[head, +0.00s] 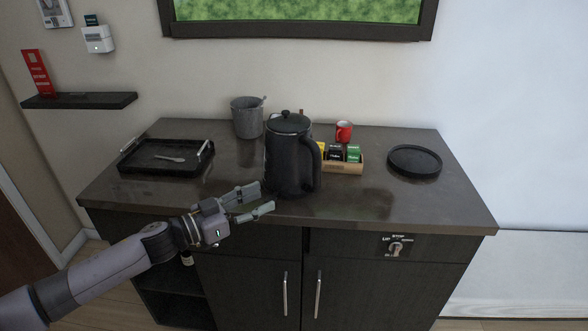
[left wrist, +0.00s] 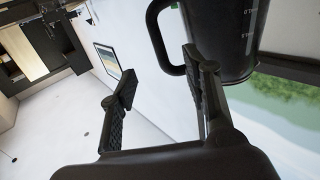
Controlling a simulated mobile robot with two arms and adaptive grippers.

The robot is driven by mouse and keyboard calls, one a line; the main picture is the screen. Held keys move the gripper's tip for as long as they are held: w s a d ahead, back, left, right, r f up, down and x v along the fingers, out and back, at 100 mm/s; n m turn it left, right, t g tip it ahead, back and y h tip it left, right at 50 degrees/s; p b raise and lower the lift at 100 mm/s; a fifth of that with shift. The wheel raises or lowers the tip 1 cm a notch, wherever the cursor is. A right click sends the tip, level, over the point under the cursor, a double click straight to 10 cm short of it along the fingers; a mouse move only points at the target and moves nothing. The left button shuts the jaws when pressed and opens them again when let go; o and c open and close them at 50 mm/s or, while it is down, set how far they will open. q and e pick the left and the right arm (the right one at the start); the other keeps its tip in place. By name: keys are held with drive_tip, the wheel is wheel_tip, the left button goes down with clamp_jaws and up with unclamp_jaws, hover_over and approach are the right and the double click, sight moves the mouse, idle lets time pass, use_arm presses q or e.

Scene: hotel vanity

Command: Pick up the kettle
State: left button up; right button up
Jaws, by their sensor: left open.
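The kettle (head: 290,155) is dark with a lid and stands upright near the front middle of the counter. Its handle (head: 314,163) is on its right side in the head view. My left gripper (head: 266,197) is open at the counter's front edge, with its fingertips at the kettle's lower left in the picture. In the left wrist view the kettle body (left wrist: 232,40) fills the top right and its handle loop (left wrist: 152,35) shows beyond the open fingers (left wrist: 159,63). Nothing is between the fingers. I cannot tell whether a finger touches the kettle. My right gripper is out of view.
A black tray (head: 135,164) with a spoon is on the left. A grey bucket (head: 246,120) stands behind the kettle. The counter's front right (head: 430,210) is clear.

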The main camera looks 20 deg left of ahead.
use_arm(q)
drive_tip(key=p, duration=0.3)
approach(316, 183)
drive_tip(key=w, duration=0.1)
drive_tip(key=w+d, duration=0.1)
drive_tip(key=w, duration=0.1)
drive_tip(key=w+r, duration=0.1)
drive_tip(key=w, duration=0.1)
drive_tip(key=shift+w+d, duration=0.1)
drive_tip(key=shift+d, duration=0.25)
drive_tip(key=shift+d+p+x, duration=0.15)
drive_tip(key=shift+p+x, duration=0.1)
drive_tip(key=shift+x, duration=1.2)
drive_tip(key=shift+d+p+x, duration=0.15)
drive_tip(key=shift+p+x, duration=0.05)
drive_tip(key=shift+x, duration=1.25)
drive_tip(key=shift+s+a, duration=0.1)
drive_tip(key=shift+s, duration=0.15)
drive_tip(key=shift+r, duration=0.1)
drive_tip(key=shift+c, duration=0.4)
clamp_jaws()
